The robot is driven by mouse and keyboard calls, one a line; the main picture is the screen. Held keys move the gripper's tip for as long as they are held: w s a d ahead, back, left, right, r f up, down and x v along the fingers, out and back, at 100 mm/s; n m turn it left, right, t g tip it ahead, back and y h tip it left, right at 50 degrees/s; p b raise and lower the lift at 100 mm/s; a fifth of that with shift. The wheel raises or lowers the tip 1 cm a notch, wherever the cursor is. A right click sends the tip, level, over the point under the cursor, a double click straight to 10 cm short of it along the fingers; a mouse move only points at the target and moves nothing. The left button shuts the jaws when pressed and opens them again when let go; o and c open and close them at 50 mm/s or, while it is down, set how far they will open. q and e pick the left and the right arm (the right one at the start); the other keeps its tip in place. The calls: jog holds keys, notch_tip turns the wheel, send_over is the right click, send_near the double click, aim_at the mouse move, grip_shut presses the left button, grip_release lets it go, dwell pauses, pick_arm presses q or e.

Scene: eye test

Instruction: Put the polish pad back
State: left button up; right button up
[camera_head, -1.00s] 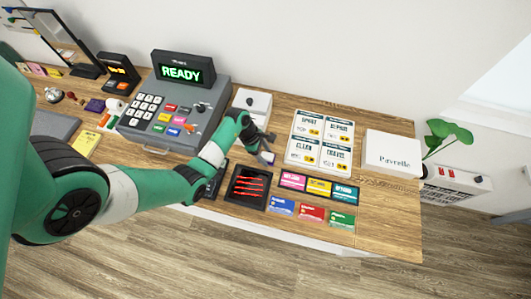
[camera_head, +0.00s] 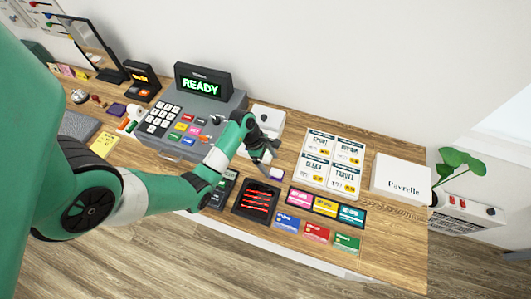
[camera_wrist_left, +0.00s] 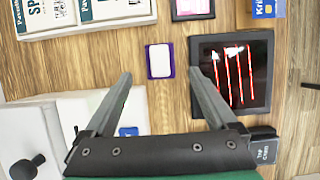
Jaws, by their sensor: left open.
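What looks like the polish pad, a small white-topped block with a purple edge (camera_head: 277,174), lies on the wooden counter right of my left gripper's tips. It also shows in the left wrist view (camera_wrist_left: 160,61), just beyond and between the fingertips. My left gripper (camera_head: 267,158) is open and empty above the counter; its two fingers also show in the wrist view (camera_wrist_left: 160,78). The pad is apart from both fingers. My right gripper is not in view.
Coloured cards (camera_head: 325,206) and a white price board (camera_head: 308,183) are to the right. A white box with a dark knob (camera_head: 274,113) and the cash register (camera_head: 214,107) stand behind my arm.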

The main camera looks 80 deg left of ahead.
pick_arm(q)
jog(key=p+v, duration=0.1)
jog(key=v, duration=0.5)
